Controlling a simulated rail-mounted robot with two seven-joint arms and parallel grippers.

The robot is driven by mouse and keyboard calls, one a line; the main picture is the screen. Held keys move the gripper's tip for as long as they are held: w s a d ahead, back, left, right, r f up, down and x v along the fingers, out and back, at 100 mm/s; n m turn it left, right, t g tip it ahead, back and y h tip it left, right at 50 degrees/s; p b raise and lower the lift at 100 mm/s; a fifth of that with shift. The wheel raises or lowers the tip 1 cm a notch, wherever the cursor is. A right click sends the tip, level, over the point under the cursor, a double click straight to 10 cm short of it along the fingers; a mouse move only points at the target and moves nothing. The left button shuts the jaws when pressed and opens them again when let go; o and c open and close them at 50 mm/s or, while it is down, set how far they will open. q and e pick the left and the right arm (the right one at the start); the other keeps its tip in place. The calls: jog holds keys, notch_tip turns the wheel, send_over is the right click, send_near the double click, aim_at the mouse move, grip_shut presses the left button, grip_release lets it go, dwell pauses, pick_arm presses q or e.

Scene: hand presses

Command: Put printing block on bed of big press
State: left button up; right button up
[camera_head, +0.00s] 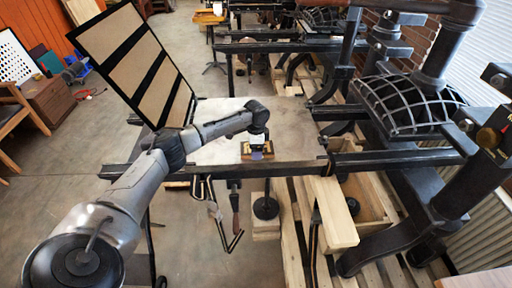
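The bed of the big press (218,112) is a flat pale grey plate on dark rails in the middle of the view. The printing block (246,154) is a small yellow-brown piece lying at the front part of the bed. My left arm reaches in from the lower left, and its gripper (258,149) points down directly over the block. The fingers overlap the block in the picture and hide part of it. They are too small to tell whether they are open or shut on it. My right gripper is not in view.
The hinged frame with tan panels (135,62) stands tilted up at the bed's left. The big black press (408,104) rises at the right. A wooden pallet (292,240) lies below. A wooden chest (48,100) stands at the far left, with open floor before it.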

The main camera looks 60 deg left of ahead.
pick_arm(q)
jog(key=o, duration=0.9)
jog(key=shift+f, duration=0.1)
notch_tip(320, 180, up, 12)
jog(key=p, duration=0.2)
jog(key=s+d+f+m, duration=0.1)
jog(key=s+d+f, duration=0.2)
jog(key=d+f, duration=0.55)
jog(key=s+d+f+m+t, duration=0.1)
jog(key=s+d+f, duration=0.3)
jog(key=d, duration=0.7)
jog(key=s+d+f+m, duration=0.1)
jog(key=d+f, duration=0.6)
jog(key=d, duration=0.3)
jog(key=s+d+f+n+t+h, duration=0.1)
jog(key=s+d+f+n, duration=0.1)
jog(key=s+d, duration=0.75)
jog(key=shift+s+a+r+n+t+y, duration=0.2)
jog(key=shift+s+r+n, duration=0.45)
jog(key=shift+s, duration=1.55)
jog(key=shift+s+a+r+n+t+y, duration=0.15)
jog(key=shift+s+r+n+t, duration=0.5)
jog(key=shift+s, duration=1.5)
jog(key=shift+s+a+r+n+g+y, duration=0.2)
jog(key=shift+s+n, duration=0.8)
jog(key=shift+s, duration=1.2)
